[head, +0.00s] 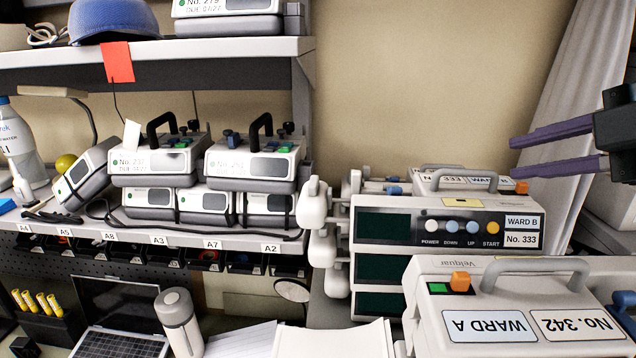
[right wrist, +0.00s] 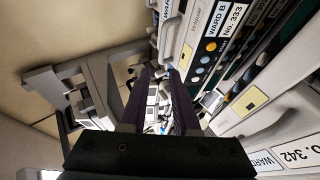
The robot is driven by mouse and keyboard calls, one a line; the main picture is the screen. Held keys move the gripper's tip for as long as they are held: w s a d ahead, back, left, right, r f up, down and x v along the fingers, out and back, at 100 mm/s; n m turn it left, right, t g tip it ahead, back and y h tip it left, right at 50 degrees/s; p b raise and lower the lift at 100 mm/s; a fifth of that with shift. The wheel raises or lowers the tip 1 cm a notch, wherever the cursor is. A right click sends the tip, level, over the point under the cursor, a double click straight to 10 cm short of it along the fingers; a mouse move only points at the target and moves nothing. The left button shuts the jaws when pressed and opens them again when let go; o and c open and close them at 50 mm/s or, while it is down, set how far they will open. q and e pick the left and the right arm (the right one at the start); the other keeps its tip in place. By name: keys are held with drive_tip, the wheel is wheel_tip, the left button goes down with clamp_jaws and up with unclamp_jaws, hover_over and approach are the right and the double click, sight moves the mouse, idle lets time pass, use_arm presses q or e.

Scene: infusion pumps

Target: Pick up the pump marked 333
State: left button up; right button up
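The pump marked No. 333 (head: 465,228), also marked WARD B, sits on top of a stack right of the shelf, with a black front panel and several round buttons. Its grey carrying handle (head: 458,173) stands up from the white top. In the right wrist view the pump (right wrist: 208,50) appears turned on its side at the upper right. My right gripper (head: 515,157) comes in from the right, above and right of the handle. Its two dark fingers are apart with nothing between them; they also show in the right wrist view (right wrist: 158,75). My left gripper is not in view.
A white pump marked No. 342, WARD A (head: 480,300) stands in front at the lower right, partly hiding the stack. Other pumps (head: 255,160) sit on the left shelf (head: 190,240). A pale curtain (head: 575,90) hangs at right. The wall space above the stack is clear.

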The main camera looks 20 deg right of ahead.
sight(483, 212)
drive_tip(key=shift+x, duration=2.4)
drive_tip(key=shift+w, duration=0.1)
drive_tip(key=shift+w+f, duration=0.1)
